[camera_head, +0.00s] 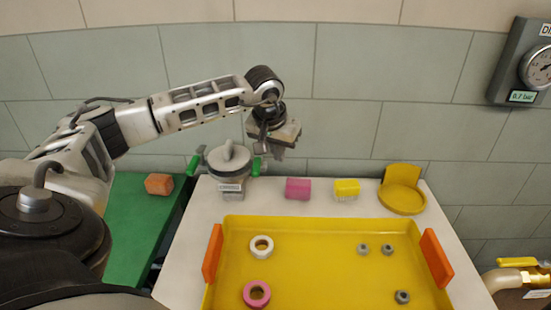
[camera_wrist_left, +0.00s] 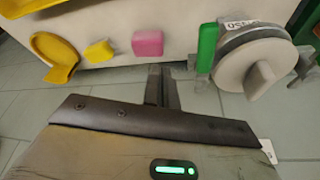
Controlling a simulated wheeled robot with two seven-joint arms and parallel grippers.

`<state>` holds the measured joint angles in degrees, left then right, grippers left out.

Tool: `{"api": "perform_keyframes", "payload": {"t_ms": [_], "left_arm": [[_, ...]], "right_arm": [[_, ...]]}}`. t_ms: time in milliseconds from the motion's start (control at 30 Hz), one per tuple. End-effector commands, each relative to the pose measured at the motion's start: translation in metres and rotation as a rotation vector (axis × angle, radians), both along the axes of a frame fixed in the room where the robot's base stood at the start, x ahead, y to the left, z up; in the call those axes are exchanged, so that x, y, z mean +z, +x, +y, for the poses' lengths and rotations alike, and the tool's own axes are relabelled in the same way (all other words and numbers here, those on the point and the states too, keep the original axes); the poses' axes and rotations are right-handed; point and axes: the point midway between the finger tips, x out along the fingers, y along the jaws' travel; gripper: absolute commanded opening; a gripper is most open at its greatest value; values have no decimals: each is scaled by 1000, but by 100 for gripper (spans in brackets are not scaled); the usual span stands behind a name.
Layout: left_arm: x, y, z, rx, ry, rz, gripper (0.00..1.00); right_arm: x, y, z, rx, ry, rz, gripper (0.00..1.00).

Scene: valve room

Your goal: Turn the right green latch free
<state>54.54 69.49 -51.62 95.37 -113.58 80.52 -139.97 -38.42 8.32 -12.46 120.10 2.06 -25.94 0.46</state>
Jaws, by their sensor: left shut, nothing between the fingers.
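A grey round housing with a ridged lid (camera_head: 229,160) stands at the back left of the white table. Its right green latch (camera_head: 256,166) stands upright against the housing's side. The left green latch (camera_head: 194,165) leans outward at the other side. My left gripper (camera_head: 279,152) is shut and empty, above and slightly right of the right latch, apart from it. In the left wrist view the shut fingers (camera_wrist_left: 161,78) point towards the table edge, beside the right latch (camera_wrist_left: 207,48); the lid (camera_wrist_left: 254,62) shows beyond it. My right gripper is not in view.
A pink block (camera_head: 297,188), a yellow block (camera_head: 346,190) and a yellow round holder (camera_head: 402,198) stand right of the housing. A yellow tray (camera_head: 325,225) with rings and nuts fills the front. A tiled wall (camera_head: 350,125) rises close behind my left gripper.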

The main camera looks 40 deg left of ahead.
Motion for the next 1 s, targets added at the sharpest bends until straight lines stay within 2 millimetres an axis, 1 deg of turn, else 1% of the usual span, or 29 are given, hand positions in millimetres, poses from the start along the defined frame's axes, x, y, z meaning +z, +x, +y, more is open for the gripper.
{"api": "perform_keyframes", "payload": {"t_ms": [33, 200, 300, 400, 567, 1000], "left_arm": [[12, -3, 5, 3, 2, -3, 0], [45, -10, 12, 0, 0, -3, 0], [58, -13, 15, -2, -2, -2, 0], [66, -15, 17, -2, -2, -2, 0], [71, -16, 18, -4, -2, -1, 0], [71, -16, 18, -4, -3, -1, 0]], "right_arm": [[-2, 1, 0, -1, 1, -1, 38], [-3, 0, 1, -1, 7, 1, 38], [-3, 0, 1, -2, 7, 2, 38], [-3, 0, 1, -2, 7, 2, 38], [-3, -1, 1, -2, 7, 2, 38], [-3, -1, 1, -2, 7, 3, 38]]}}
